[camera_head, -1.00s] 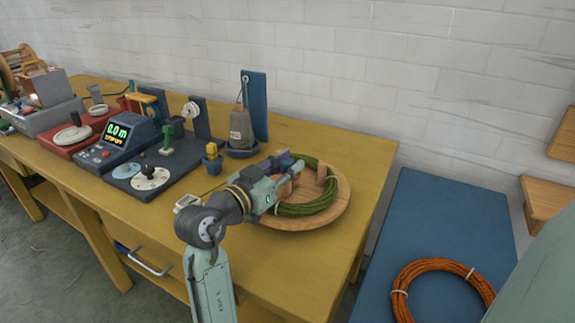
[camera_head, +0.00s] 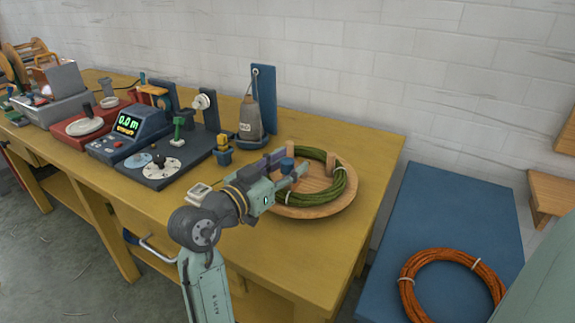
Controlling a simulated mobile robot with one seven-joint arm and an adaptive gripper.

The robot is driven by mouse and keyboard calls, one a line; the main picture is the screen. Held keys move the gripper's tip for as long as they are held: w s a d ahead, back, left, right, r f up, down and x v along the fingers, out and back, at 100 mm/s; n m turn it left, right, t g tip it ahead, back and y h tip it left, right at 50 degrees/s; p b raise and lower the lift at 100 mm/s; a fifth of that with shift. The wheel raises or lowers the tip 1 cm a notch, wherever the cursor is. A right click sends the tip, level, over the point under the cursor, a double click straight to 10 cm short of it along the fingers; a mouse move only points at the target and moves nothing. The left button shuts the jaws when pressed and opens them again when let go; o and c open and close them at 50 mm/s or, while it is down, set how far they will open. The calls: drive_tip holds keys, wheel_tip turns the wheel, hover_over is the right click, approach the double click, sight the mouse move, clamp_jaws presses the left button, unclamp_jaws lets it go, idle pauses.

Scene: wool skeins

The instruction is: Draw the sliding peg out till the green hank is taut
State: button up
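The green hank (camera_head: 343,188) lies as a loop on the round wooden board (camera_head: 312,212), with pale ties on it. A wooden peg (camera_head: 332,163) stands inside the loop on the right. Another wooden post (camera_head: 291,149) shows at the back left, behind my gripper. My gripper (camera_head: 287,168) is over the left part of the board. A blue knob (camera_head: 287,164) shows between its fingers, which look apart. I cannot tell whether they touch the knob. The arm and gripper hide the left side of the hank and any peg slot there.
A grey weight (camera_head: 250,122) hangs by a blue upright left of the board. A meter box (camera_head: 128,130) reading 0.0 m and a dark panel with dials (camera_head: 160,168) stand farther left. An orange hank (camera_head: 453,290) lies on the blue bench (camera_head: 430,225) at right.

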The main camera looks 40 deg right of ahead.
idle(0.3)
drive_tip(key=s+a, duration=0.2)
drive_tip(key=a, duration=0.9)
drive_tip(key=shift+s+a, duration=0.2)
drive_tip(key=shift+a, duration=0.2)
